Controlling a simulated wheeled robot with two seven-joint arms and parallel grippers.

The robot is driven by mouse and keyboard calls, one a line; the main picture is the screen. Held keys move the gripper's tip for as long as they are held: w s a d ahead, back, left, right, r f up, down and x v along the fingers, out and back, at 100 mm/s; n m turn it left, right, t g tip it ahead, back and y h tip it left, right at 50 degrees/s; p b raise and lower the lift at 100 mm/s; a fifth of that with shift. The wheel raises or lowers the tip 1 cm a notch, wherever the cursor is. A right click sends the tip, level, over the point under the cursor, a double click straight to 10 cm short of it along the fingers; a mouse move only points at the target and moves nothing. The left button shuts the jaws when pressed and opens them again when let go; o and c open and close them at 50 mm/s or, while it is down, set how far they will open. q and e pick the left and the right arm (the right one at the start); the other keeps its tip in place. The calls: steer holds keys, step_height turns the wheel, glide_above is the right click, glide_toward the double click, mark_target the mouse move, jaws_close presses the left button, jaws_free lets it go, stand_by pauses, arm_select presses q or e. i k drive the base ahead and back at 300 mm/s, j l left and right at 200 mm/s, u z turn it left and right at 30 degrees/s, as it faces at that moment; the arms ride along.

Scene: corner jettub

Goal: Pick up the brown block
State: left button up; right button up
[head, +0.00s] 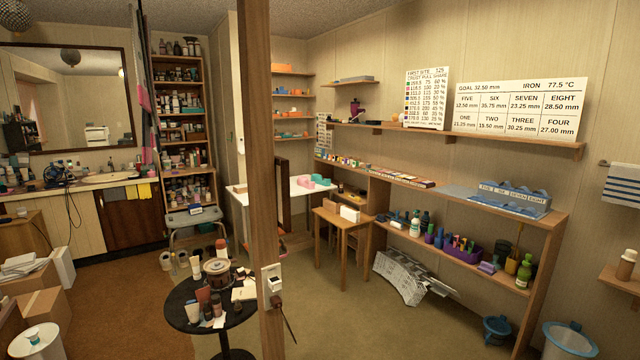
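I cannot make out a brown block for certain. Small brown upright items (216,304) stand among other things on the black round table (240,311), but their exact shape is too small to tell. Neither of my grippers shows in the head view.
Long shelves (470,200) with bottles line the right wall. Cardboard boxes (40,308) are at the left. Carpet between is mostly clear.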

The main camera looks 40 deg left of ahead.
mark_target(333, 207)
steer(key=i+j+u, duration=0.3)
steer(key=i, duration=1.6)
steer(key=i+u, duration=0.35)
steer(key=i, duration=1.5)
